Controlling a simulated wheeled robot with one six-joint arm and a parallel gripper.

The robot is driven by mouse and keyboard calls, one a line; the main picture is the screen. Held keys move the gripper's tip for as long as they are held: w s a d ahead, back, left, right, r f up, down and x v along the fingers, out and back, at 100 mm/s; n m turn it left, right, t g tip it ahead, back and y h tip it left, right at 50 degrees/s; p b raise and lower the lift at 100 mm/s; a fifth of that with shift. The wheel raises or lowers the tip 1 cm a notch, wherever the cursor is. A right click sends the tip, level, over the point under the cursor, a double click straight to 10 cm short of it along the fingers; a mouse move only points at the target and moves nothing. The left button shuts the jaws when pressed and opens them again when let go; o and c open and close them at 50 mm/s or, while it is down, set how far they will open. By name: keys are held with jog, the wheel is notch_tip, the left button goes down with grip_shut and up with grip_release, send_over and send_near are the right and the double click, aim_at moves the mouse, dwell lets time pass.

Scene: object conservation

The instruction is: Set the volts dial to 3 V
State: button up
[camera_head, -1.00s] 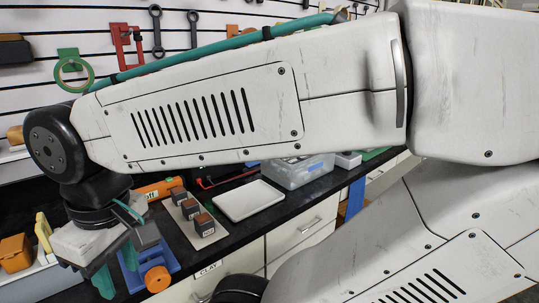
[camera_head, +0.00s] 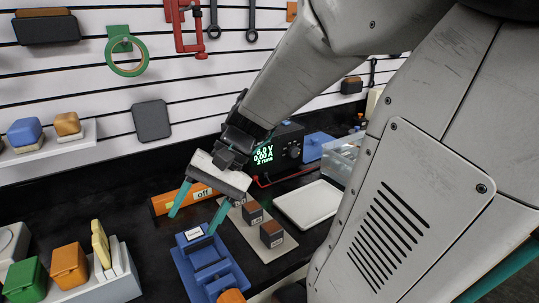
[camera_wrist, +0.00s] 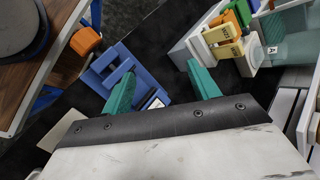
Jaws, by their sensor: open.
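The black power supply (camera_head: 284,136) stands at the back of the bench, with a lit green display (camera_head: 263,155) that seems to read 6.0 V and 0.00 A. A dark round dial (camera_head: 294,152) is on its front, right of the display; its marking is too small to read. My gripper (camera_head: 192,222) is open and empty, its teal fingers pointing down above the bench, left of and nearer than the power supply. Its fingers also show in the wrist view (camera_wrist: 160,70), where the power supply is not in view.
A blue vise-like fixture (camera_head: 208,262) lies below my gripper. An orange bar marked "off" (camera_head: 170,201) lies behind it. Small dark blocks (camera_head: 271,234) stand on a board to the right, beside a white tray (camera_head: 308,204). Coloured boxes (camera_head: 69,264) fill the left shelf.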

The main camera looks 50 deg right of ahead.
aim_at(296, 155)
jog(key=w+d+f+m+t+y, duration=0.1)
jog(key=w+d+m+t, duration=0.45)
jog(key=d, duration=0.35)
jog(key=w+d+f+m+t, duration=0.1)
jog(key=w+d+m+t, duration=0.4)
jog(key=d, duration=0.3)
jog(key=s+d+f+m+t+h, duration=0.1)
jog(key=s+d+f+m+h, duration=0.2)
jog(key=d, duration=0.6)
jog(key=s+d+f+m+t+h, duration=0.2)
jog(key=d+m+h, duration=0.4)
jog(key=d, duration=0.3)
jog(key=s+d+f+m+t+h, duration=0.2)
jog(key=s+d+f+m+h, duration=0.2)
jog(key=d, duration=0.6)
jog(key=shift+s+m+h, duration=0.3)
jog(key=shift+m+h, duration=0.05)
jog(key=shift+m, duration=0.35)
jog(key=shift+s+m+h, duration=0.25)
jog(key=shift+m+h, duration=0.1)
jog(key=shift+m, duration=0.3)
jog(key=x, duration=0.6)
jog(key=shift+d+r, duration=0.1)
jog(key=shift+x, duration=0.8)
jog(key=c, duration=1)
